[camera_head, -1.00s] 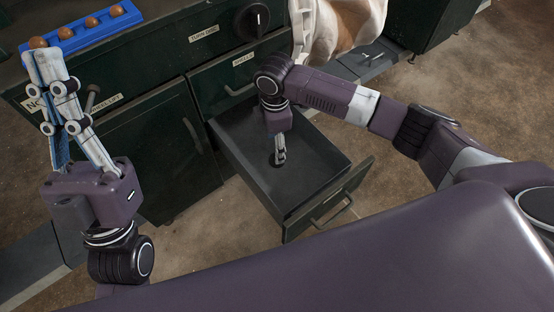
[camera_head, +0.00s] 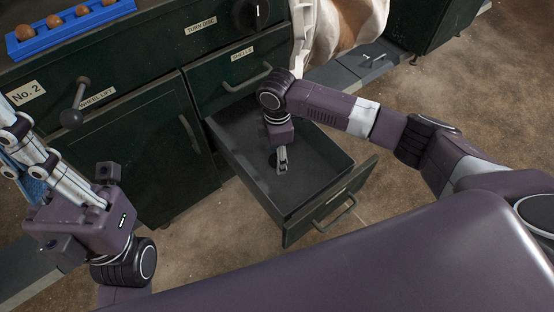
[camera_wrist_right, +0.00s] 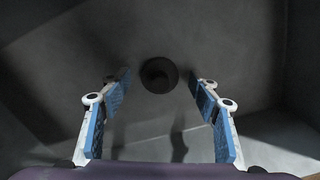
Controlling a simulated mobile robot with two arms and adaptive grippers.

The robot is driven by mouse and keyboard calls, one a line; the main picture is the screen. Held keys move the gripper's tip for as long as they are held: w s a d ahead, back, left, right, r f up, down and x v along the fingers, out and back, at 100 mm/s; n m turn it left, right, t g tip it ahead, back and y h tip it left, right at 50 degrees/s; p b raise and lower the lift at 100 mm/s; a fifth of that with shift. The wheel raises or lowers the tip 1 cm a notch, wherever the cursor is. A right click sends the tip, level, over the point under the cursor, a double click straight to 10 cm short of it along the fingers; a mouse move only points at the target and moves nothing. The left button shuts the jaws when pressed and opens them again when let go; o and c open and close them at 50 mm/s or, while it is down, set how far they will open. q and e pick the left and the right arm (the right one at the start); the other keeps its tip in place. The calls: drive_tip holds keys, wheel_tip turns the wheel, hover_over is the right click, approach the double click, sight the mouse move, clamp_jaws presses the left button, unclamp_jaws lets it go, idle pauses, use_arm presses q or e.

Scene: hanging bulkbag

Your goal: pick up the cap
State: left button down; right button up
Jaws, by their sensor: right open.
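The cap (camera_wrist_right: 159,75) is a small dark round piece on the floor of the open drawer. In the right wrist view it lies ahead of and between my open fingers, apart from them. In the head view the cap (camera_head: 273,160) shows as a dark spot, partly hidden by my right gripper. My right gripper (camera_head: 281,168) points down into the drawer, open and empty; its fingers (camera_wrist_right: 160,110) also show in the right wrist view. My left gripper (camera_head: 22,160) is at the left edge of the head view, partly cut off, and its fingertips are not clearly seen.
The drawer (camera_head: 325,162) is pulled out from a dark green cabinet (camera_head: 130,130) and its walls surround my right gripper. A blue tray (camera_head: 68,33) with several brown balls is on top.

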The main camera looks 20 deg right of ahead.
drive_tip(key=shift+c, duration=0.7)
drive_tip(key=c, duration=0.9)
